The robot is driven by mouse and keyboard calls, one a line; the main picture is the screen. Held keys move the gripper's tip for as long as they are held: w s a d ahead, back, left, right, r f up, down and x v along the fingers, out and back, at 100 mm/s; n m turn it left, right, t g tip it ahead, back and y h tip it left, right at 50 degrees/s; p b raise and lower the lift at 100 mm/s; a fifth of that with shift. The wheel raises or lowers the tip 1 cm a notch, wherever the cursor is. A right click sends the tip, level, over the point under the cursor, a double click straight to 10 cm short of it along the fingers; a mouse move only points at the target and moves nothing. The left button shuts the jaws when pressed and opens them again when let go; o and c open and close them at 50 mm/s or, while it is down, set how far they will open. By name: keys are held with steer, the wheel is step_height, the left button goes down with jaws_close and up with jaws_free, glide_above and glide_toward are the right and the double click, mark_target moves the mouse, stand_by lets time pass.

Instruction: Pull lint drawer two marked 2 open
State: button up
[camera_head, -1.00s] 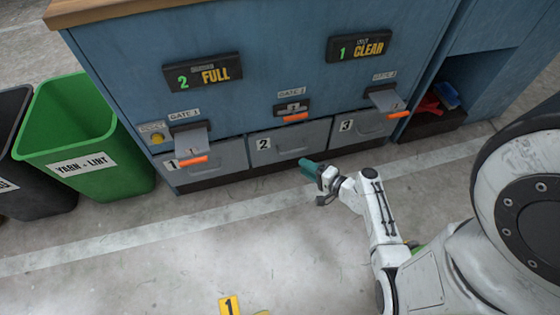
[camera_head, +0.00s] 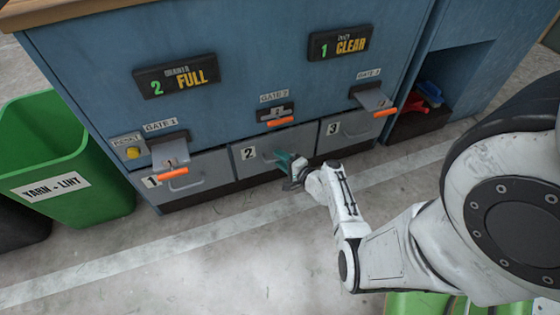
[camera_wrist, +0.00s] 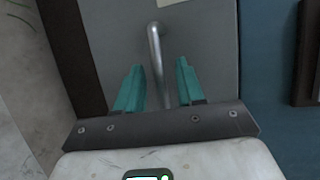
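Lint drawer two (camera_head: 306,135), a grey front with a white label 2 (camera_head: 247,154), sits flush between drawers 1 and 3 in the head view. My gripper (camera_head: 286,161) is at its front, covering part of its handle. In the wrist view, the drawer front (camera_wrist: 205,40) fills the middle, with its metal bar handle (camera_wrist: 155,48) standing out from it. The teal fingers of my gripper (camera_wrist: 158,88) are apart, one on each side of the handle. I see gaps between the bar and both fingers.
Drawer 1 (camera_head: 205,172) and drawer 3 (camera_head: 350,142) flank it. The orange-tipped gate 2 lever (camera_head: 280,122) is above; gate 1 (camera_head: 173,168) and gate 3 (camera_head: 385,112) levers jut out. A green bin (camera_head: 95,205) stands left. The floor in front (camera_head: 215,265) is clear.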

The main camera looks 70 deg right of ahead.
steer(key=shift+w+d, duration=0.15)
steer(key=shift+w, duration=0.15)
steer(key=shift+c, duration=0.2)
jaws_close()
steer(key=shift+f, duration=0.1)
